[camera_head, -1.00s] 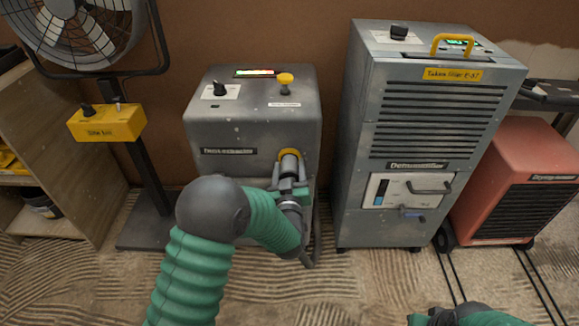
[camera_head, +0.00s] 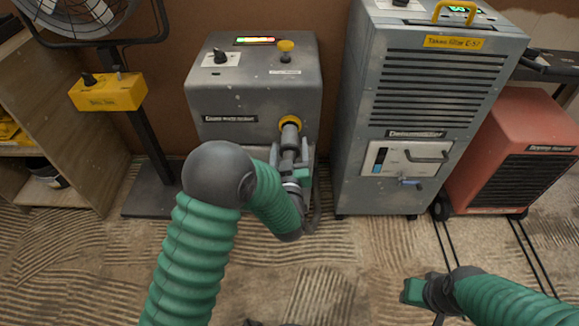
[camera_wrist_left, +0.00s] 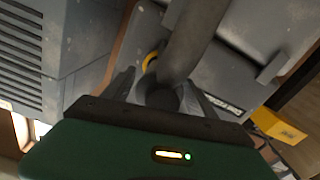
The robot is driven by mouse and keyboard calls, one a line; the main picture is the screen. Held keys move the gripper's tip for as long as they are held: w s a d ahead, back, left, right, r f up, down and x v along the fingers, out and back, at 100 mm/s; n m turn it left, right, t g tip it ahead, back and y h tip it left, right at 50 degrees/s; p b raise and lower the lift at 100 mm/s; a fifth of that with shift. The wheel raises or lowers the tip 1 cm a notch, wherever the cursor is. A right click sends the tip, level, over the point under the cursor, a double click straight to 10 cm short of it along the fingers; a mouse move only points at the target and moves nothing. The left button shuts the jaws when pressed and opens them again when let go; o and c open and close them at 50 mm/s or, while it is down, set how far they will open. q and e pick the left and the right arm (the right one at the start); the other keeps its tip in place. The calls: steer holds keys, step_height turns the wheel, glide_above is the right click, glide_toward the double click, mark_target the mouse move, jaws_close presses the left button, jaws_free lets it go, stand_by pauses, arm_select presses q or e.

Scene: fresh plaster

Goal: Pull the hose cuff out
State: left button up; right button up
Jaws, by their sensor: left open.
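The grey hose cuff (camera_head: 290,138) is at the yellow ring (camera_head: 289,121) on the front of the grey box-shaped machine (camera_head: 252,90). I cannot tell whether it is still seated in the port. My left gripper (camera_head: 289,160) is open, with its fingers on either side of the cuff, just below the ring. In the left wrist view the grey hose (camera_wrist_left: 195,35) runs between the open fingers and partly hides the yellow ring (camera_wrist_left: 150,60). My right gripper (camera_head: 412,290) is low at the right, far from the cuff; its jaws do not show clearly.
A tall grey dehumidifier (camera_head: 425,110) stands close on the right, with a red dryer (camera_head: 520,155) beyond it. A fan stand with a yellow box (camera_head: 108,92) is on the left, beside a wooden shelf (camera_head: 75,130). Cables cross the floor at the right.

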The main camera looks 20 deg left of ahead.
arm_select(q)
steer(key=p+v, duration=0.3)
steer(key=v, duration=1.2)
steer(key=shift+p, duration=0.4)
